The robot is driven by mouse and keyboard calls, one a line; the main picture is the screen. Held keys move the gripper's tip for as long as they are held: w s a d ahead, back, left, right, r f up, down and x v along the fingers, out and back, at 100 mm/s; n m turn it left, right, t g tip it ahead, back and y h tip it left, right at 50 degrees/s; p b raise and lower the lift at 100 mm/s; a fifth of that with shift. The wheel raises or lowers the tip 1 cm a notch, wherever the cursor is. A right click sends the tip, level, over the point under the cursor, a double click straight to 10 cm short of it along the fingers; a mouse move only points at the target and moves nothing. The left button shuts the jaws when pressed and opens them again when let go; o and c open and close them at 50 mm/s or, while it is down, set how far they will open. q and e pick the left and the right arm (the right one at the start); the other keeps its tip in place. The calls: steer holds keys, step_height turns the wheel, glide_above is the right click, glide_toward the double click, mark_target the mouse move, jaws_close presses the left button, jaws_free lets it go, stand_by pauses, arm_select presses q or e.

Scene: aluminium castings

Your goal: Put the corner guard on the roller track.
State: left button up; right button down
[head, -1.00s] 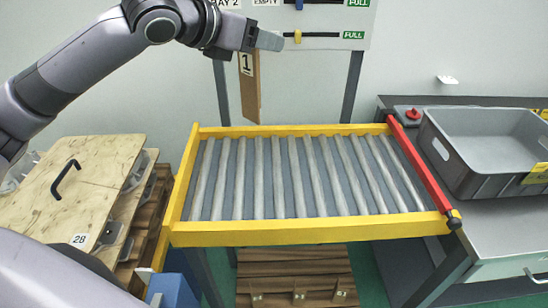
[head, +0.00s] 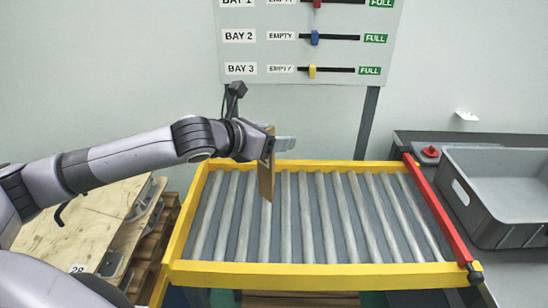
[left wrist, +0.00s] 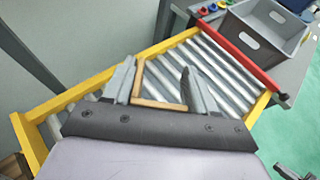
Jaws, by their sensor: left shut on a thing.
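The corner guard (head: 266,178) is a brown L-section strip, held upright in my left gripper (head: 280,145). In the left wrist view its tan L-shaped end (left wrist: 160,104) shows between the fingers of the left gripper (left wrist: 160,68). The roller track (head: 325,268) has a yellow frame and grey rollers; it also shows in the left wrist view (left wrist: 31,145). The guard's lower end overlaps the left-middle rollers near the far rail; I cannot tell whether it touches them. My right gripper is not in view.
A red bar (head: 440,213) edges the track's right end. A grey bin (head: 512,236) stands on the bench to the right. A board with bay sliders (head: 310,20) stands behind. The rollers are otherwise clear.

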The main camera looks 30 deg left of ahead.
arm_select(q)
steer(key=shift+f, duration=2.8)
steer(key=o, duration=1.3)
steer(key=shift+o, duration=0.2)
steer(key=b+v, duration=0.1)
steer(key=v, duration=1.1)
